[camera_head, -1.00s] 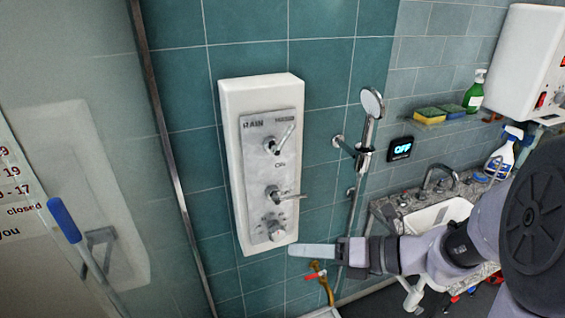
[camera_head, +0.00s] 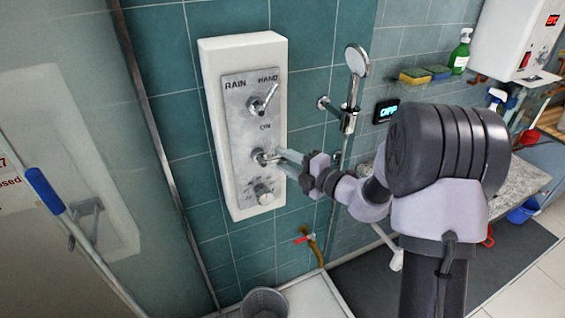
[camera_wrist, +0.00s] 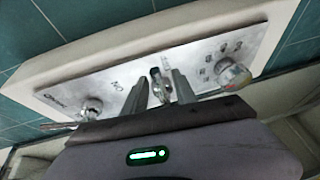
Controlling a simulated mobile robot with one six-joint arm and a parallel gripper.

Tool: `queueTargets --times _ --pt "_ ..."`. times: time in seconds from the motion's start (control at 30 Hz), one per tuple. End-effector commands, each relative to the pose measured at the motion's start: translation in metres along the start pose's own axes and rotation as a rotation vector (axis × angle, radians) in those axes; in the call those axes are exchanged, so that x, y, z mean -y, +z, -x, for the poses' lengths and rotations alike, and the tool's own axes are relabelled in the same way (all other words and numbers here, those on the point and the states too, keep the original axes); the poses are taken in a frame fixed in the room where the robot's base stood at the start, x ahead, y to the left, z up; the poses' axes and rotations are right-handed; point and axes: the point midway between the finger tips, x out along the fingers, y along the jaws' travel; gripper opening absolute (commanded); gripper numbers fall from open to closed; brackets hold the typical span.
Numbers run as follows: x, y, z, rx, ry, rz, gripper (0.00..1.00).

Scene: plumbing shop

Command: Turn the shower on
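The shower panel (camera_head: 234,128) is a grey plate on a white wall box, with a RAIN/HAND lever (camera_head: 263,101) at the top, a middle lever (camera_head: 262,157) under the word ON and a round knob (camera_head: 264,195) at the bottom. My gripper (camera_head: 278,156) is at the middle lever. In the wrist view my gripper (camera_wrist: 158,88) has its fingers apart, with the middle lever (camera_wrist: 160,84) between them. I cannot tell whether they touch it. The bottom knob (camera_wrist: 233,75) is to their right there. A hand shower (camera_head: 356,62) hangs on its rail.
A small display (camera_head: 385,111) right of the rail seems to read OFF, partly blurred. A red-handled tap (camera_head: 304,238) is low on the wall. A grey bucket (camera_head: 265,302) stands below. A blue-handled pole (camera_head: 45,190) is at the left.

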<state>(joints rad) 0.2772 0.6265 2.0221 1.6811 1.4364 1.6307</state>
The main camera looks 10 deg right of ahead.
Motion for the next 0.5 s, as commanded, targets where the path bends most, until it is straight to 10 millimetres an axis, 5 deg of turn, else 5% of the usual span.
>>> queueTargets --times 0.37,0.5 --pt "-0.0008 -0.0003 -0.0092 0.0 0.0 0.0 0.33" --pt "-0.0007 -0.0004 -0.009 -0.001 0.0 0.001 0.06"
